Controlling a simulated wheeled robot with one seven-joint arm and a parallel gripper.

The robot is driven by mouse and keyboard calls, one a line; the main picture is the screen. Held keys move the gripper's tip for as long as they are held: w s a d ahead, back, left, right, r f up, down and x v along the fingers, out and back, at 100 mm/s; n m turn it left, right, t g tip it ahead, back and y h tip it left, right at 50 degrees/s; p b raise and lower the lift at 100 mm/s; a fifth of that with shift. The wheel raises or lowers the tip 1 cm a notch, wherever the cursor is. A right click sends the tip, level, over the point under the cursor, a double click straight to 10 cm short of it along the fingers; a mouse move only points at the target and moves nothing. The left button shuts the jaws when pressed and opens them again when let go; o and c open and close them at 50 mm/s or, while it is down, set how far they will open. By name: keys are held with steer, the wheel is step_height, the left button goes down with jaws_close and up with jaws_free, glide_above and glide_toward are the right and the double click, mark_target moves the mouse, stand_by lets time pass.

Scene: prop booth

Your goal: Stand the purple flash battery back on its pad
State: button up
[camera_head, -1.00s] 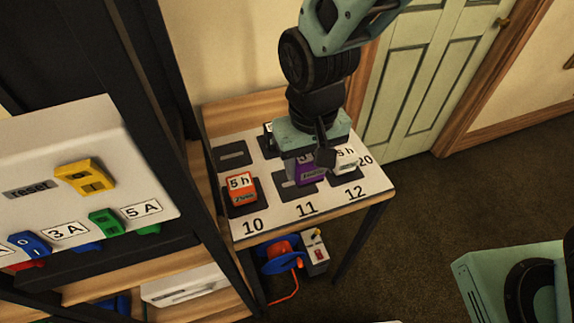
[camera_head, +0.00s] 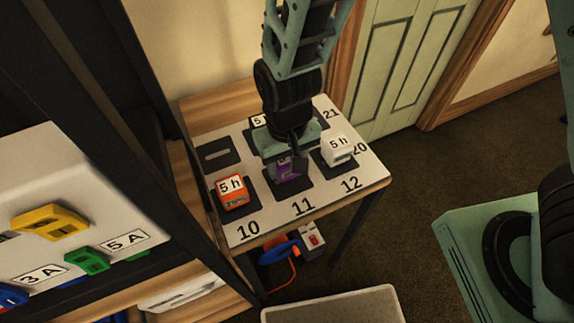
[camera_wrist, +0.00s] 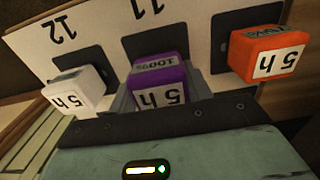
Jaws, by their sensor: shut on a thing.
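The purple flash battery (camera_head: 285,168) is in my gripper (camera_head: 287,160), over the dark pad (camera_head: 297,188) marked 11 on the white board. In the wrist view the battery (camera_wrist: 158,80) shows a "5 h" label, upside down, and sits between the jaws (camera_wrist: 160,98). The number 11 pad (camera_wrist: 155,38) lies just beyond it. My gripper is shut on the battery. I cannot tell whether its base touches the pad, as the gripper hides part of it.
An orange battery (camera_head: 232,188) stands on pad 10 at the left, and a white battery (camera_head: 337,149) on pad 12 at the right. Both are close. A shelf with switches (camera_head: 50,222) stands at the left.

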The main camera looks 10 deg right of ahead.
steer(key=shift+f, duration=0.9)
steer(key=shift+f, duration=0.1)
steer(key=o, duration=1.3)
step_height(320, 180, up, 12)
steer(key=shift+r+p, duration=0.1)
steer(key=shift+p, duration=0.3)
steer(key=s+d+r+n, duration=0.1)
steer(key=s+d+r, duration=0.1)
steer(key=s, duration=0.1)
steer(key=s+d+r+n, duration=0.2)
steer(key=s+d, duration=0.1)
steer(key=s, duration=0.1)
steer(key=s+d+r+n, duration=0.1)
steer(key=s+d+r, duration=0.2)
steer(key=s, duration=0.1)
steer(key=shift+s+d+r+n+y, duration=0.1)
steer(key=shift+s+d+n+y, duration=0.05)
steer(key=shift+n+y, duration=0.15)
